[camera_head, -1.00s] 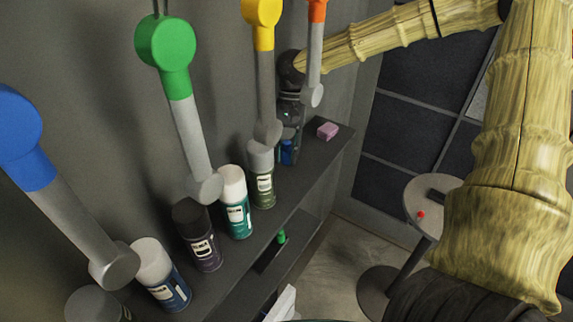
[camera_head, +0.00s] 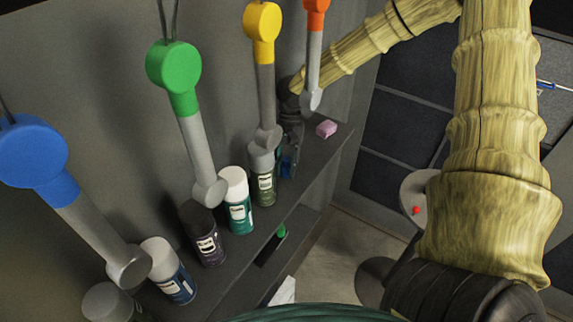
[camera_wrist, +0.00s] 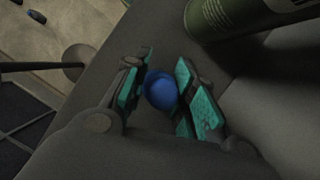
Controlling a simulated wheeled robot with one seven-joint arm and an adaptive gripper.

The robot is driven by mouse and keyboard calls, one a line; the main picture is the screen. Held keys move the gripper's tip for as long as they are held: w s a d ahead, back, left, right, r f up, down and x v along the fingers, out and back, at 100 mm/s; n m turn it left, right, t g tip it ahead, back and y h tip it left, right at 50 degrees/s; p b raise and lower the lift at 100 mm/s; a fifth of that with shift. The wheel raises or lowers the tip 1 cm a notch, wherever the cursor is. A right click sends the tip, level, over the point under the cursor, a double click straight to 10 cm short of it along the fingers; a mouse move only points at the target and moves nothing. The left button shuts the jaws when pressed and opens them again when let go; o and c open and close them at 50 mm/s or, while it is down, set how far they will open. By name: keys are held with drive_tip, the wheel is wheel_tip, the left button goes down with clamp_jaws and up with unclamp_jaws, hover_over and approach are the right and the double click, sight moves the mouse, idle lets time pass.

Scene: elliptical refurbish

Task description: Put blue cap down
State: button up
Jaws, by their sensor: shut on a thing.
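The blue cap (camera_wrist: 160,89) is a small, rounded, glossy blue piece between the teal-padded fingers of my gripper (camera_wrist: 162,84) in the wrist view. My gripper is shut on it. In the head view my gripper (camera_head: 289,150) is low over the far end of the dark shelf (camera_head: 309,165), just beyond the olive-green can. The cap shows there as a blue patch (camera_head: 287,167). It is at or just above the shelf top; I cannot tell whether it touches.
An olive-green can (camera_head: 264,185) stands close beside my gripper; it also shows in the wrist view (camera_wrist: 225,14). Several other spray cans line the shelf. A pink block (camera_head: 326,129) lies near the far edge. Coloured handles hang above. A round table (camera_head: 415,190) stands at right.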

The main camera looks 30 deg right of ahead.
drive_tip(key=shift+f, duration=0.2)
drive_tip(key=o, duration=0.7)
drive_tip(key=shift+r, duration=0.1)
drive_tip(key=b+v, duration=0.3)
drive_tip(key=v, duration=0.4)
drive_tip(key=shift+r, duration=0.35)
drive_tip(key=shift+w+d, duration=0.15)
drive_tip(key=shift+d, duration=0.05)
